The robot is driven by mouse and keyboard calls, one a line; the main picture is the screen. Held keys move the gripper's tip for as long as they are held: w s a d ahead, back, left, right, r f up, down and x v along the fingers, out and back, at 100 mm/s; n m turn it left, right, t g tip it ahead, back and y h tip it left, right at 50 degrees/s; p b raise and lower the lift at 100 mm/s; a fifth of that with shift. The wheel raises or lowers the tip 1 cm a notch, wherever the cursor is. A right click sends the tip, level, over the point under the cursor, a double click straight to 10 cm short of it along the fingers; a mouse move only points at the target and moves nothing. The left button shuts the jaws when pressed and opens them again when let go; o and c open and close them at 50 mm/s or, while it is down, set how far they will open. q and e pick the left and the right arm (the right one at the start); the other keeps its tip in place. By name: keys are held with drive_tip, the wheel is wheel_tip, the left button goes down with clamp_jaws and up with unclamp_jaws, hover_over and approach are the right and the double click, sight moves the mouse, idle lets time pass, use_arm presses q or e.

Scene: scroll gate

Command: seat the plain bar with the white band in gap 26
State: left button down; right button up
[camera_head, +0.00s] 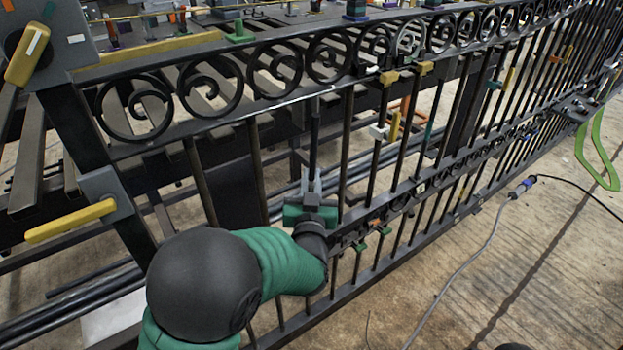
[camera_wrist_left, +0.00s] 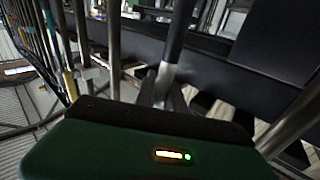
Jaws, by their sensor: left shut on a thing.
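My left gripper (camera_head: 311,188) is in front of the black scroll gate (camera_head: 352,223), between its top and lower rails. It is shut on a dark upright bar (camera_head: 315,135), which also shows in the left wrist view (camera_wrist_left: 181,28). The bar's top reaches close to the top rail, but I cannot tell whether it touches. A pale grey stretch (camera_wrist_left: 165,76) shows on or at the bar near the fingers; I cannot tell whether it is the white band. The bar's lower end is hidden by the gripper. No gap number is readable. My right gripper is out of view.
Fixed gate bars stand on both sides of the held bar, including one close at its right (camera_head: 346,140). Yellow clamps (camera_head: 389,77) and a white block (camera_head: 379,132) sit farther right. A grey cable (camera_head: 452,268) lies on the open floor.

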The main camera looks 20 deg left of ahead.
use_arm(q)
drive_tip(key=shift+f, duration=0.25)
drive_tip(key=shift+w+a, duration=0.1)
idle(0.5)
drive_tip(key=shift+w+a+g+p, duration=0.3)
drive_tip(key=shift+w+a+p, duration=0.3)
drive_tip(key=shift+a, duration=0.2)
idle(0.5)
drive_tip(key=c, duration=1.3)
unclamp_jaws()
drive_tip(key=shift+c, duration=0.2)
drive_tip(key=shift+f, duration=0.15)
